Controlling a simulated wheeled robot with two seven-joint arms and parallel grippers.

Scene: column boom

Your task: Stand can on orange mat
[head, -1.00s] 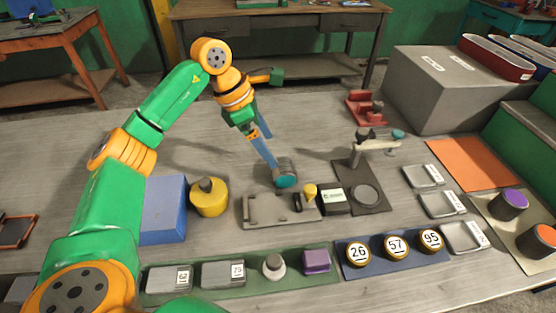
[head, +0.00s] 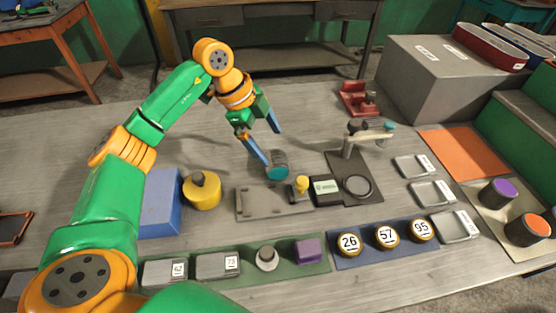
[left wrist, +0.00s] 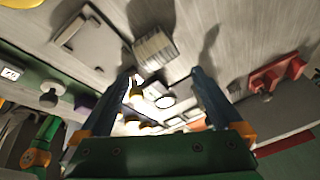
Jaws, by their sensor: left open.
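A grey can (head: 278,165) with a teal end lies on its side on the table, just behind the grey fixture plate. In the left wrist view it is a ribbed grey cylinder (left wrist: 155,46) beyond the fingertips. My left gripper (head: 274,147) is open, its two blue fingers apart. One fingertip is close to the can in the head view; I cannot tell whether they touch. The orange mat (head: 462,152) lies bare at the right of the table. My right gripper is out of view.
A black stand (head: 352,180) with a lever and ring stands between can and mat. Grey trays (head: 432,193) lie before the mat, and a big grey box (head: 432,85) stands behind it. A yellow weight (head: 201,192) and blue block (head: 160,203) are left of the plate.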

